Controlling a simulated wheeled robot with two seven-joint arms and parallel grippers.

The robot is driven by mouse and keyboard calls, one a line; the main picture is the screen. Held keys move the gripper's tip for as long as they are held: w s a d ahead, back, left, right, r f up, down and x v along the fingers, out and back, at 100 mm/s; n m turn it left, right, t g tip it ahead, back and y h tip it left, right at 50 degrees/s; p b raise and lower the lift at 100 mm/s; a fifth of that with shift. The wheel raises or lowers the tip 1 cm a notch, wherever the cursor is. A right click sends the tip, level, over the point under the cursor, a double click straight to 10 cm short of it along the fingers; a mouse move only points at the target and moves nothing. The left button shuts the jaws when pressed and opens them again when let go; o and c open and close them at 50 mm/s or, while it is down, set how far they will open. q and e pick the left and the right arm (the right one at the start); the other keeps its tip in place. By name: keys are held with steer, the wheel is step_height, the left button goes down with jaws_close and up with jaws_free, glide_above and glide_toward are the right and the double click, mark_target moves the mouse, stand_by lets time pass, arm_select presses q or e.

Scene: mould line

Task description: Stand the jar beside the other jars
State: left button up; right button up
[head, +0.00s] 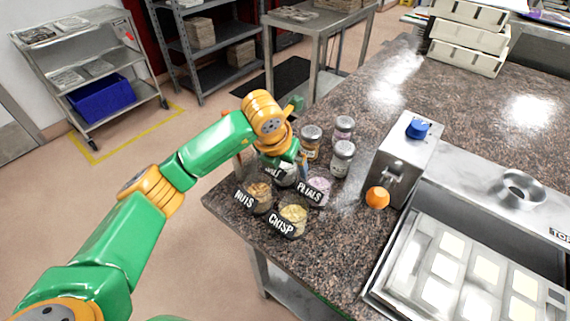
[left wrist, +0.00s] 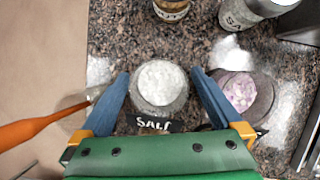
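Two jars show at the top of the left wrist view: a brown one (left wrist: 172,9) and one with a "SAL" label (left wrist: 244,12). My left gripper (left wrist: 160,73) is open, its fingers on either side of a round glass container of white salt (left wrist: 161,82), labelled "SALT". I cannot tell whether they touch it. In the head view my arm hides most of this gripper. My right gripper is not in view.
Labelled containers of nuts (head: 258,192), crisp (head: 293,217) and petals (head: 319,187) stand near the counter's (head: 240,222) corner.

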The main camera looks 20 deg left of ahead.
arm_select(q)
steer(key=shift+r, duration=0.2)
steer(key=shift+s+r, duration=0.1)
steer(key=shift+r, duration=0.15)
steer(key=v, duration=1.1)
steer(key=shift+b, duration=0.4)
steer(key=shift+s, duration=0.1)
